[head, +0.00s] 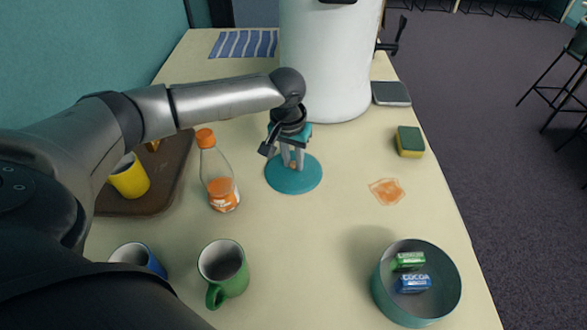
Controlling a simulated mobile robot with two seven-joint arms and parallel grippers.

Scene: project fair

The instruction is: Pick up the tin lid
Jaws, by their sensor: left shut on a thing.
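The tin lid (292,180) is a round teal disc near the middle of the table in the head view. My left gripper (293,164) points down over it, with its fingertips at the lid's centre. It is shut on the lid, apparently at a small knob in the middle, though the fingers partly hide this. I cannot tell whether the lid touches the table. The open teal tin (378,283) stands at the front right, with a green packet (408,261) and a blue packet (413,284) inside. My right gripper is not in view.
A bottle with orange contents (219,180) stands just left of the lid. A green mug (223,272) and a blue mug (138,256) are in front. A brown tray (172,180) holds a yellow mug (129,177). A large white urn (325,60) stands behind. An orange stain (387,191) and sponge (410,142) lie right.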

